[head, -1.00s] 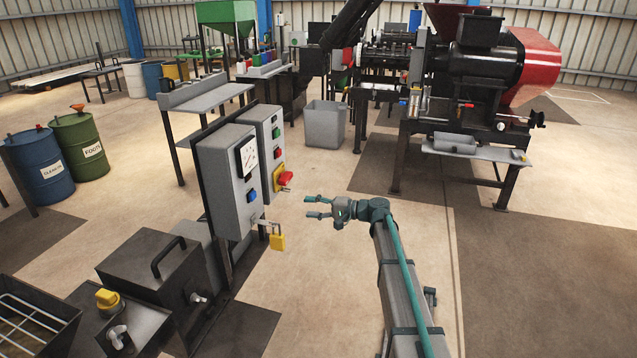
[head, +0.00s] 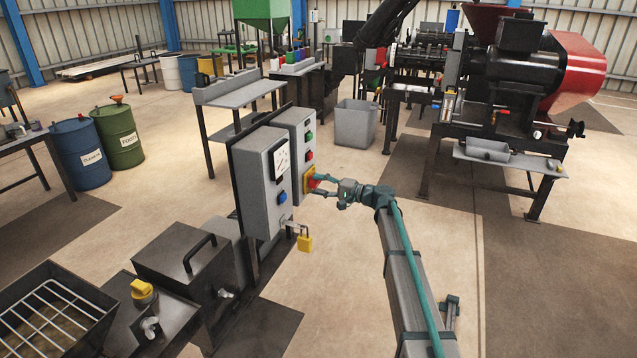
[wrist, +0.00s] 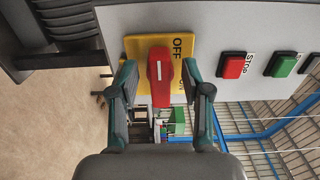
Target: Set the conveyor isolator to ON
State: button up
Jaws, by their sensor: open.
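The conveyor isolator is a red rotary handle (wrist: 160,76) on a yellow plate (wrist: 131,48), on the face of a grey control box (head: 296,130). The word OFF is legible on the plate, and a partly hidden ON shows lower down. In the wrist view the handle's long axis runs up and down the picture, with OFF beside its upper end. My gripper (wrist: 160,85) is open, with one finger on each side of the red handle. In the head view my gripper (head: 322,186) reaches the isolator from the right.
A red STOP button (wrist: 232,66) and a green button (wrist: 283,64) sit beside the isolator on the box. A nearer grey box (head: 262,190) carries a meter, a blue button and a yellow padlock (head: 305,243).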

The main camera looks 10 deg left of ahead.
jog(key=shift+w+a, duration=0.1)
jog(key=shift+a, duration=0.25)
jog(key=shift+c, duration=0.3)
grip_shut()
